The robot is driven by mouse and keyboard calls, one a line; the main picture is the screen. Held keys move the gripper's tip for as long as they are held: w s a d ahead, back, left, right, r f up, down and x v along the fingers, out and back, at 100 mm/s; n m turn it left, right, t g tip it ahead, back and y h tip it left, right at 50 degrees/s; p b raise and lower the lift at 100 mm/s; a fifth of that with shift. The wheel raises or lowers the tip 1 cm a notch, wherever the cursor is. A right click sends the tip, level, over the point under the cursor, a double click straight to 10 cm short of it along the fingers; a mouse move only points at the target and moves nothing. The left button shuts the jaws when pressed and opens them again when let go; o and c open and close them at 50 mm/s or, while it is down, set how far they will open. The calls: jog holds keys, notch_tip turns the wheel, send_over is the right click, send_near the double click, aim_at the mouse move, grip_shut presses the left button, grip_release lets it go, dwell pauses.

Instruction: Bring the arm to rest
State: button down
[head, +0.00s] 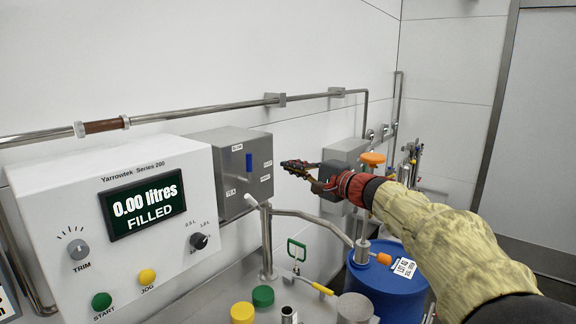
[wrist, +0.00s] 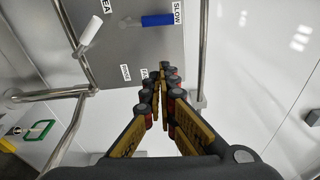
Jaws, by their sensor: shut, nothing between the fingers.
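My gripper (head: 299,168) reaches in from the right on my sleeved arm and points left toward the grey switch box (head: 230,178). In the wrist view my gripper (wrist: 164,72) has its fingertips together with nothing between them. In the head view the blue lever (head: 249,162) stands upright. I cannot tell the exact gap between fingertips and box.
A white control panel (head: 120,235) at left reads "0.00 litres FILLED". Steel pipes (head: 180,119) run along the wall.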

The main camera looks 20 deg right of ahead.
jog(key=s+a+f+n+g+h, duration=0.15)
jog(key=s+f+g, duration=0.25)
jog(key=s+f, duration=0.45)
jog(key=s+a+f+n+g+h, duration=0.1)
jog(key=s+a+f+n+g, duration=0.4)
jog(key=f, duration=0.6)
jog(key=s+d+f+n+h+p, duration=0.1)
jog(key=s+f+n+h, duration=0.1)
jog(key=s, duration=1.3)
jog(key=s+d+f+n+g+h, duration=0.1)
jog(key=s+f+n+h, duration=0.2)
jog(key=s, duration=1.2)
jog(key=shift+s+d+f+n+h+p, duration=0.25)
jog(key=shift+f+n+h+p, duration=0.15)
jog(key=shift+n, duration=0.45)
